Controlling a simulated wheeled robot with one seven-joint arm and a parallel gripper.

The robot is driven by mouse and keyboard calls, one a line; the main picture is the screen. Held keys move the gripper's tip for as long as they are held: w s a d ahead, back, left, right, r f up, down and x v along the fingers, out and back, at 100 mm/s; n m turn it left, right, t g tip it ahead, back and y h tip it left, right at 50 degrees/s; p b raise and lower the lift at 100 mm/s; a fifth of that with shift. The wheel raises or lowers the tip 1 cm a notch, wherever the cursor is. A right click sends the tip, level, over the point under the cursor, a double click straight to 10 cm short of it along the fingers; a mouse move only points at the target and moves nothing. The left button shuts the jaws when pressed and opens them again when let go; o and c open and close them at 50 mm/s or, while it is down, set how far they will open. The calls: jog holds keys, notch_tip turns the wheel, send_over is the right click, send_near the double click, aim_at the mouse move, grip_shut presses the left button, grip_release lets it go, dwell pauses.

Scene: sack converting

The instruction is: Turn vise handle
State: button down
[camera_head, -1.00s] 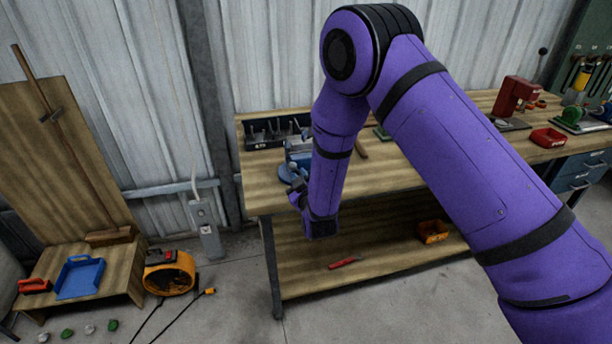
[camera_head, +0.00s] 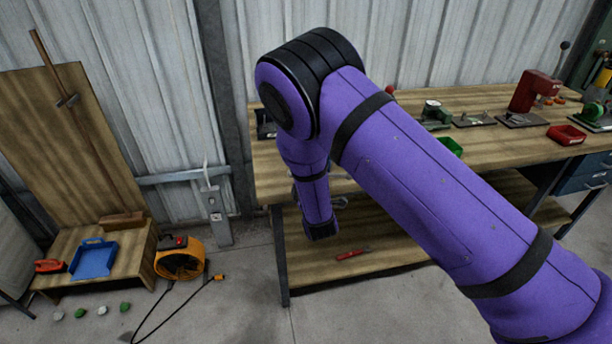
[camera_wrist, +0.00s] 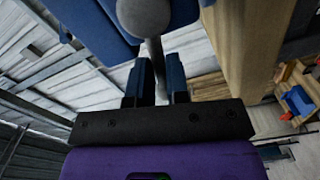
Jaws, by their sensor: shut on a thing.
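The blue vise (camera_wrist: 95,25) fills the top of the wrist view, close in front of my gripper (camera_wrist: 159,72). A grey round end (camera_wrist: 143,15) shows on it, with the thin grey vise handle (camera_wrist: 153,52) running down from there between my two fingers. My gripper is shut on this handle. In the head view my purple arm covers the vise and most of the gripper, so the handle's angle cannot be told there.
The wooden workbench (camera_head: 400,178) has a lower shelf with a red-handled tool (camera_head: 352,254). A red machine (camera_head: 533,92), red bin (camera_head: 566,134) and green bin (camera_head: 450,146) stand on top.

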jog(key=shift+w+n, duration=0.1)
jog(key=shift+n, duration=0.2)
jog(key=c, duration=1.1)
grip_release()
jog(key=shift+f, duration=0.1)
jog(key=v, duration=1)
jog(key=shift+s, duration=0.35)
